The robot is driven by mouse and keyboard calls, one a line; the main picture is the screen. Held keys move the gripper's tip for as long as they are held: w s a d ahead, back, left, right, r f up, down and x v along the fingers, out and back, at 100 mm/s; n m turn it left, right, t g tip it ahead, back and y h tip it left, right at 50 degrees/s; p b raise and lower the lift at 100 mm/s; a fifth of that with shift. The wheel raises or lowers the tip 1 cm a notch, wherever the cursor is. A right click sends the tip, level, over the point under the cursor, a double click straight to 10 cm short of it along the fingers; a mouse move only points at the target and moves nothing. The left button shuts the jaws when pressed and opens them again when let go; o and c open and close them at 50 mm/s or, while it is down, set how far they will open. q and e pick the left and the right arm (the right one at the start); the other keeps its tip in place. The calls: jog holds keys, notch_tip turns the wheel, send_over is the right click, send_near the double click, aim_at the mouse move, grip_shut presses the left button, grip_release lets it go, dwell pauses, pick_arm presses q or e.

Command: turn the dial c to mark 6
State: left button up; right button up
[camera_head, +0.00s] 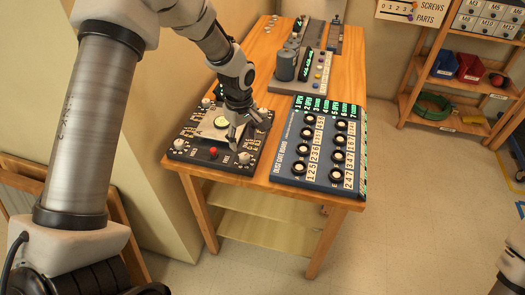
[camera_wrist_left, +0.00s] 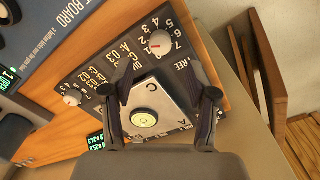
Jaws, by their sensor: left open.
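A black panel (camera_head: 200,159) with white dials lies on the wooden table. A white dial (camera_head: 244,158) sits at its front right corner; another dial (camera_head: 180,144) is at the front left. My left gripper (camera_head: 235,140) is open over the panel's right part, close to the front right dial. In the left wrist view the open fingers (camera_wrist_left: 160,70) frame a dial (camera_wrist_left: 161,43) with a red mark, lying just beyond the tips among printed numbers. I cannot tell which dial is c or its exact setting. My right gripper is out of view.
A silver plate with a round bubble level (camera_wrist_left: 144,118) lies on the panel, between the fingers. A red button (camera_head: 213,152) is at the panel's front. A blue code board (camera_head: 284,172) stands to the right. Open floor lies right of the table.

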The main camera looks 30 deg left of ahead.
aim_at(244, 156)
pick_arm(q)
notch_tip(244, 156, down, 7)
jog(key=shift+f+p, duration=0.1)
jog(key=shift+p, duration=0.55)
jog(key=shift+c, duration=0.4)
grip_shut()
